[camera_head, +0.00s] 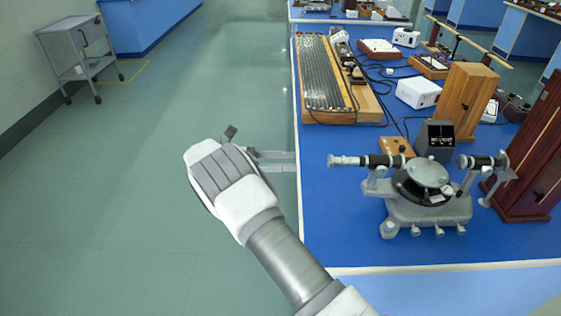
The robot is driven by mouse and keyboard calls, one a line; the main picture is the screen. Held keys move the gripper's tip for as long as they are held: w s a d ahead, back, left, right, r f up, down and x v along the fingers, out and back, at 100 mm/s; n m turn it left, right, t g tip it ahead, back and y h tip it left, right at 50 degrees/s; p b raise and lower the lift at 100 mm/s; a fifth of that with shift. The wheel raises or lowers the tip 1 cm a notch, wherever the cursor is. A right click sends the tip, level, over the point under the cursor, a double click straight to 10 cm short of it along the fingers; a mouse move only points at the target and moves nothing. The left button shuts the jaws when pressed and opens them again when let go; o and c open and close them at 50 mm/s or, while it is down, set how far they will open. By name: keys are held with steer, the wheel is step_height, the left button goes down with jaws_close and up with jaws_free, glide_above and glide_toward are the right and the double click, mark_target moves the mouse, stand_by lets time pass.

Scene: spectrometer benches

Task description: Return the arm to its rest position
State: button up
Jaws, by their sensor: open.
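My arm reaches up from the bottom of the picture, and its thick white end sits over the green floor just left of the blue bench (325,230). My gripper (292,161) points right, with its two thin grey fingers apart and nothing seen between them. The fingertips show at the bench's left edge; I cannot tell their height above it. Part of the gripper is hidden behind the white wrist.
A grey spectrometer (425,205) stands on the bench, right of my arm. Behind it are a black box (435,140), a wooden box (465,100) and a long wire board (322,75). A grey trolley (80,50) stands at the far left.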

steer(key=shift+a, duration=0.6)
steer(key=s+d+r+m+g+y+p, duration=0.1)
steer(key=s+d+r+m+y, duration=0.35)
steer(key=d+r, duration=0.3)
steer(key=s+d+r+m+g+y+p, duration=0.1)
steer(key=s+d+r+m+y, duration=0.3)
steer(key=d+r+y, duration=0.3)
steer(key=s+d+r+m+t+y+p, duration=0.1)
steer(key=s+r+m+t+y, duration=0.1)
steer(key=s+m, duration=0.4)
steer(key=s+d+r+m+t+y, duration=0.1)
steer(key=s+r+m+t+y, duration=0.2)
steer(key=s, duration=1.1)
steer(key=m+t+y, duration=0.1)
steer(key=m+t, duration=0.1)
steer(key=shift+s+m+p, duration=0.35)
steer(key=shift+s+p, duration=0.05)
